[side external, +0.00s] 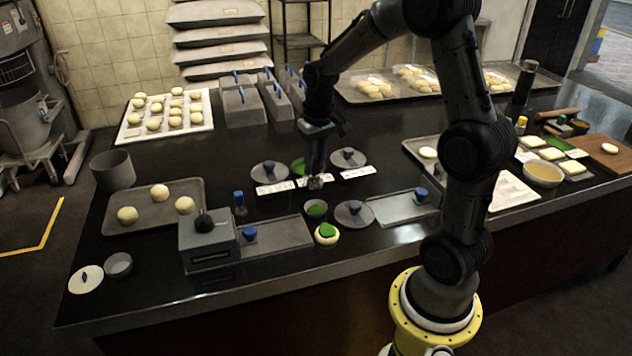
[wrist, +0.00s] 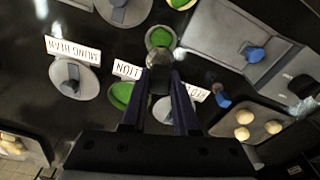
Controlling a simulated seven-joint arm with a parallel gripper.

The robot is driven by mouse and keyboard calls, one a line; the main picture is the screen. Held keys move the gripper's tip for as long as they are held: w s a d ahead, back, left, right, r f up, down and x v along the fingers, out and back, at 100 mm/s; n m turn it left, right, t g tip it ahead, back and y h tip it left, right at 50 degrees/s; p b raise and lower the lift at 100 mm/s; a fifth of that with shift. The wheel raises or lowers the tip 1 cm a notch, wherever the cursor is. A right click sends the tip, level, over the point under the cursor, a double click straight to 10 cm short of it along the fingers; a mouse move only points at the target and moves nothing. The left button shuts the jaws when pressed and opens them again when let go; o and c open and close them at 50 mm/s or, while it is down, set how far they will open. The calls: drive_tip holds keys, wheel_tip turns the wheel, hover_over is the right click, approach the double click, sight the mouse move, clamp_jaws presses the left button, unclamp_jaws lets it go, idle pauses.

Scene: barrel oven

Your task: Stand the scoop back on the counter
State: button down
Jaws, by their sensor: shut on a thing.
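My gripper (side external: 316,178) points down over the middle of the counter (side external: 400,160). Its fingers are shut on a small metallic scoop (wrist: 160,57), whose rounded end shows at the fingertips in the wrist view. In the side view the scoop (side external: 315,183) is small and dark, close above the white labels. I cannot tell whether it touches the counter. A round container with green filling (wrist: 122,95) lies just behind the middle label, partly hidden by my fingers. A small grey bowl with green inside (side external: 316,208) stands in front of the gripper.
A grey box (side external: 208,243) and a dough tray (side external: 150,205) stand left.

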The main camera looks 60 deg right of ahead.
drive_tip(key=w+r+n, duration=0.3)
drive_tip(key=w, duration=1.8)
drive_tip(key=shift+n, duration=0.3)
drive_tip(key=shift+w+a+f, duration=0.35)
drive_tip(key=shift+w+f, duration=0.25)
drive_tip(key=shift+f, duration=1.2)
drive_tip(key=shift+w+a+f, duration=0.4)
drive_tip(key=shift+w+f, duration=0.25)
drive_tip(key=shift+f, duration=1.1)
drive_tip(key=shift+w+a+f, duration=0.35)
drive_tip(key=shift+w+f, duration=0.25)
drive_tip(key=shift+f, duration=1.2)
drive_tip(key=shift+f, duration=0.65)
drive_tip(key=c, duration=0.6)
unclamp_jaws()
